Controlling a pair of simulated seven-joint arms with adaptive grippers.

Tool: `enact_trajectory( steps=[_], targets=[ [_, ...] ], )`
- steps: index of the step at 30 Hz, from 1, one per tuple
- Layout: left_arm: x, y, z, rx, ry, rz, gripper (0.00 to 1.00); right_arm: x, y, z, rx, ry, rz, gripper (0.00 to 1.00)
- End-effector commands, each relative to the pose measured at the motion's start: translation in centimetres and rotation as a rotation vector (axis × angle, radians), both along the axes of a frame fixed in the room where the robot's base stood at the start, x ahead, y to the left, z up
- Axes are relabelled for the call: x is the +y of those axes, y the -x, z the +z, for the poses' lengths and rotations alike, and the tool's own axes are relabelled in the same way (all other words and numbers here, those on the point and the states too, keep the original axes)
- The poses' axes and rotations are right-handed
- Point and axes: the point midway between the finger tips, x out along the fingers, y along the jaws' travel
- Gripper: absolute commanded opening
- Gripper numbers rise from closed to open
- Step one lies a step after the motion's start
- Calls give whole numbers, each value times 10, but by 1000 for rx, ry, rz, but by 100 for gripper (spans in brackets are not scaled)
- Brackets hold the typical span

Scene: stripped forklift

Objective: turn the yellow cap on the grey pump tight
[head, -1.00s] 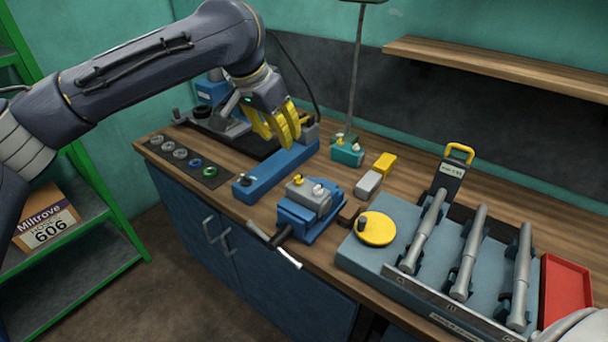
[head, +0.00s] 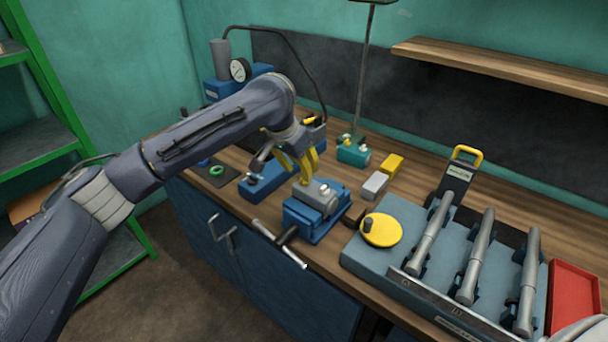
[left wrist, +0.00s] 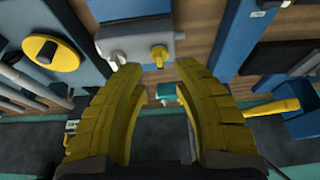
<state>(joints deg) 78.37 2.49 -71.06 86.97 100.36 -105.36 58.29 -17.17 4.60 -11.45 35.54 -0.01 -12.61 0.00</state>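The grey pump (head: 326,198) sits in the blue vise (head: 304,222) near the bench's front edge. It also shows at the top of the left wrist view (left wrist: 138,40). The yellow cap (left wrist: 159,55) is on the pump, beside a silver fitting (left wrist: 116,61). In the head view my fingers hide the cap. My left gripper (head: 303,174) is right over the pump, pointing down. In the left wrist view its yellow fingers (left wrist: 160,70) are apart and empty, with the cap seen between and beyond the tips; contact does not show. My right gripper is in neither view.
The vise's bar handle (head: 280,243) sticks out past the front edge. To the right are a yellow disc (head: 382,230) with a black knob, several grey cylinders in a rack, and a red tray (head: 575,297). Behind stand small blocks (head: 375,186) and a teal box (head: 353,153).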

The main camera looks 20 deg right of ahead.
Motion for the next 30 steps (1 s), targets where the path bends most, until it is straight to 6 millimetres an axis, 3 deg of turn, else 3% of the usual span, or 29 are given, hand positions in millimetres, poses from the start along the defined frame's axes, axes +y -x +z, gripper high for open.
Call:
enact_trajectory(
  steps=[9, 24, 30],
  targets=[
    [-10, -7, -30, 1, 0, 0, 30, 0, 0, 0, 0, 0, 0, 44],
    [-12, -9, -36, 0, 0, 0, 32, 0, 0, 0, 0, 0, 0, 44],
    [-12, -9, -36, 0, 0, 0, 9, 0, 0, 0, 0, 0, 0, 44]
  ],
)
